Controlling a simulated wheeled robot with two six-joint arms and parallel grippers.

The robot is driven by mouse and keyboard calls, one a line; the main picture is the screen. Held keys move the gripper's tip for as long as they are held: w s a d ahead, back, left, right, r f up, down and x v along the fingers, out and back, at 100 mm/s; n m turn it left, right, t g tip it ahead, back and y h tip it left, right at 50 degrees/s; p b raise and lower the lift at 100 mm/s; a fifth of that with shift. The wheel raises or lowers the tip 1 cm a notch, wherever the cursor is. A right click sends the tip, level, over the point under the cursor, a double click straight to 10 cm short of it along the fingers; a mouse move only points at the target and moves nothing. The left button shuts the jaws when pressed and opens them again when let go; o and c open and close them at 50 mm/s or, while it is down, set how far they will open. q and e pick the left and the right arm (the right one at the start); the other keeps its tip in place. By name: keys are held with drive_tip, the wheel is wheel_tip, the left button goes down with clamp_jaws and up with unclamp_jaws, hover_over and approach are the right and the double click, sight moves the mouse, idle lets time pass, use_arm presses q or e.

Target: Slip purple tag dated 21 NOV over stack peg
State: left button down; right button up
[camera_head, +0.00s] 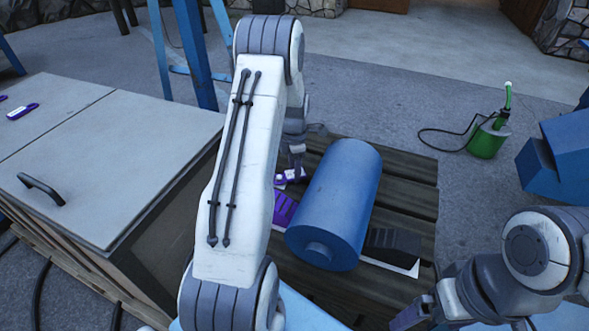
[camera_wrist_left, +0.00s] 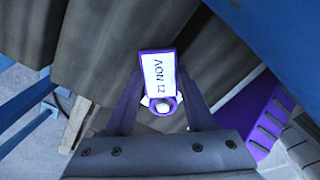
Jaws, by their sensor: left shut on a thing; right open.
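The purple tag (camera_wrist_left: 158,72) has a white face reading "21 NOV", upside down in the left wrist view. My left gripper (camera_wrist_left: 163,98) is shut on its ringed end, with a finger at either side. A round white spot shows inside the purple ring; I cannot tell whether it is the stack peg's tip. White edges show just behind the ring. In the head view my left gripper (camera_head: 295,172) is low over the wooden pallet, left of the blue reel (camera_head: 345,195), with purple and white showing under it. My right gripper (camera_head: 418,312) is open and empty at the lower right.
A purple wedge (camera_head: 284,209) and a black wedge (camera_head: 393,243) flank the reel on the pallet (camera_head: 410,190). Another purple tag (camera_head: 22,111) lies on the grey cabinet top (camera_head: 110,150) at left. A green can (camera_head: 488,140) stands on the floor beyond.

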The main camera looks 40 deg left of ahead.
use_arm(q)
drive_tip(key=shift+f, duration=0.3)
drive_tip(key=shift+c, duration=0.9)
unclamp_jaws()
wheel_tip(320, 180, up, 10)
drive_tip(key=p, duration=0.2)
drive_tip(key=shift+r, duration=0.25)
wheel_tip(320, 180, down, 10)
drive_tip(key=shift+f+b, duration=0.2)
drive_tip(key=shift+b, duration=0.9)
drive_tip(key=shift+r, duration=0.25)
